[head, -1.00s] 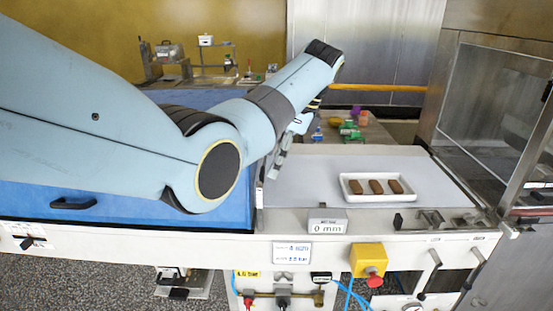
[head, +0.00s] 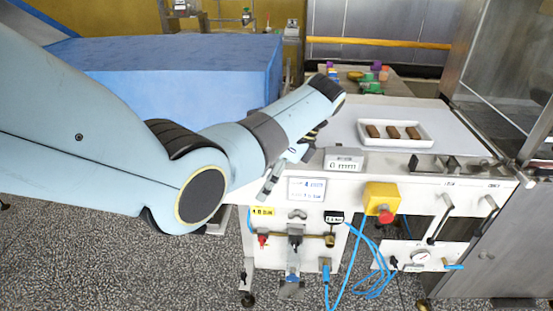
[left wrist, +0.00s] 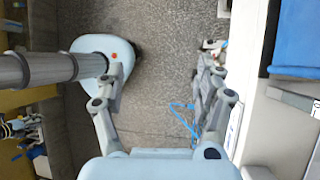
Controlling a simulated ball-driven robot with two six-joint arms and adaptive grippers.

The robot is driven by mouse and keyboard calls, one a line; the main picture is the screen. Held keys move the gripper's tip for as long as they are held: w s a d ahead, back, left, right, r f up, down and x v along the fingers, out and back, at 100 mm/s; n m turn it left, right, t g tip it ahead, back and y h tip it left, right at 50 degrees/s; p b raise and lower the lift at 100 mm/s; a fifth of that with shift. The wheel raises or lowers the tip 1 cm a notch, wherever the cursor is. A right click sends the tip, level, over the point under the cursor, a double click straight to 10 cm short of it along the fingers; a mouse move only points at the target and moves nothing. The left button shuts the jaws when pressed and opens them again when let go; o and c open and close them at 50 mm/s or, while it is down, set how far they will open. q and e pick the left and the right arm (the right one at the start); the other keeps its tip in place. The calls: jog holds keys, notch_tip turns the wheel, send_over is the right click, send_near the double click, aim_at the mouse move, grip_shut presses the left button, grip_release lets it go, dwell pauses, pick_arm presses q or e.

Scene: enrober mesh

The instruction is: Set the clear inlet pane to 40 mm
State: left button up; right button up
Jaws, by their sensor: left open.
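The clear inlet pane (head: 508,78) stands in a metal frame at the right of the head view; its lower edge is partly out of sight. A small grey display (head: 343,160) on the machine's front edge appears to read 0 mm. My left gripper (head: 270,180) is open and empty, in front of the machine's left front edge, well left of the pane. In the left wrist view its two fingers (left wrist: 165,78) are spread apart, with speckled floor between them. My right gripper is in neither view.
A white tray (head: 361,139) with three brown bars lies on the pale bed. Two levers (head: 440,217) (head: 490,206), a yellow box with a red button (head: 383,198) and blue hoses (head: 372,275) are on the front. A blue block (head: 180,80) stands behind my arm.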

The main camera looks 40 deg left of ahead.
pick_arm(q)
jog(key=s+f+b, duration=0.2)
jog(key=s+f, duration=0.2)
jog(key=f, duration=0.3)
jog(key=shift+s+f+g, duration=0.3)
jog(key=shift+s+g, duration=0.05)
jog(key=shift+g, duration=0.05)
jog(key=shift+a, duration=0.1)
